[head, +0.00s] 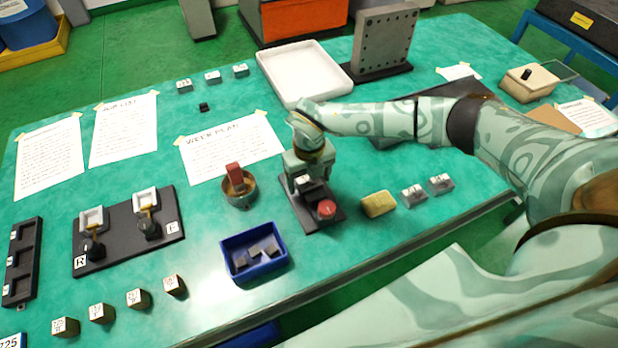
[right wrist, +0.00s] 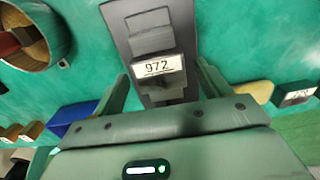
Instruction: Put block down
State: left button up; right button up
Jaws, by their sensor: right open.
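A block labelled 972 (right wrist: 158,67) sits on a dark fixture (right wrist: 145,22) in the right wrist view. In the head view the dark fixture (head: 330,222) has a red knob (head: 326,209) at its near end. My right gripper (right wrist: 160,78) is open, with one finger on each side of the block and a gap showing on both sides. In the head view my right gripper (head: 308,180) reaches down over the fixture and hides much of it. The underside of the block is hidden. My left gripper is not in view.
A yellow sponge-like block (head: 379,204) and two grey labelled blocks (head: 412,196) (head: 441,184) lie right of the fixture. A blue bin (head: 238,272) and a round bowl (head: 238,200) stand left. Several labelled blocks (head: 137,298) line the front edge. A white tray (head: 303,72) lies behind.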

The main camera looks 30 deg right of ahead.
aim_at(309, 182)
notch_tip(309, 182, up, 12)
jog(key=p, duration=0.2)
jog(key=shift+f, duration=0.1)
dwell(0.4)
